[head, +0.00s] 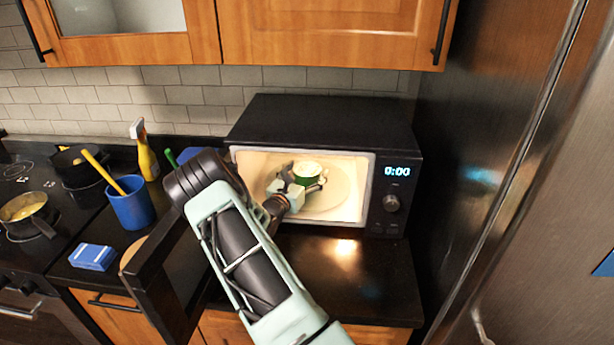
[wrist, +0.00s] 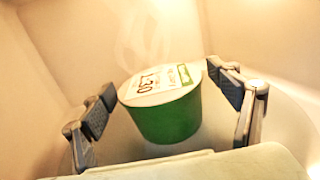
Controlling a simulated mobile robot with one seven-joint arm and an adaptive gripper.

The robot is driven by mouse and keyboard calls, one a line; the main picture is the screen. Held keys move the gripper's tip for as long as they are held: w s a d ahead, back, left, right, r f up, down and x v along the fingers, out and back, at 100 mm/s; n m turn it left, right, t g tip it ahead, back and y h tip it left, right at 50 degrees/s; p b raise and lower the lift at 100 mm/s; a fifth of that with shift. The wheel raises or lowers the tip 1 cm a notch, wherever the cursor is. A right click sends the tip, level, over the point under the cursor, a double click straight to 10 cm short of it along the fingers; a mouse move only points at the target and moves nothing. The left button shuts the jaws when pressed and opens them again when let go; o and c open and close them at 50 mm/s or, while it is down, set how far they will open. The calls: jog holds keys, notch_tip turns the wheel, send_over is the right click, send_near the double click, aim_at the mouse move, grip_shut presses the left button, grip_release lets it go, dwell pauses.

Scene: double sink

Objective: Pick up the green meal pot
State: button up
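The green meal pot (head: 308,173) with a pale lid stands on the round plate (head: 342,191) inside the lit, open microwave (head: 322,108). In the wrist view the pot (wrist: 166,116) shows its green side and printed lid, with faint steam-like wisps above it. My gripper (head: 305,181) reaches into the microwave from the front. In the wrist view its fingers (wrist: 162,93) are spread wide on either side of the pot.
The microwave door (head: 160,275) hangs open at the left, beside my arm. A blue cup (head: 131,207), a yellow spray bottle (head: 146,155), a blue box (head: 93,257) and a pot on the stove (head: 27,215) stand left. A steel fridge (head: 510,170) bounds the right.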

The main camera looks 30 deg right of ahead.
jog(key=c, duration=1.2)
jog(key=shift+r, duration=0.1)
jog(key=shift+c, duration=0.9)
jog(key=shift+r, duration=0.15)
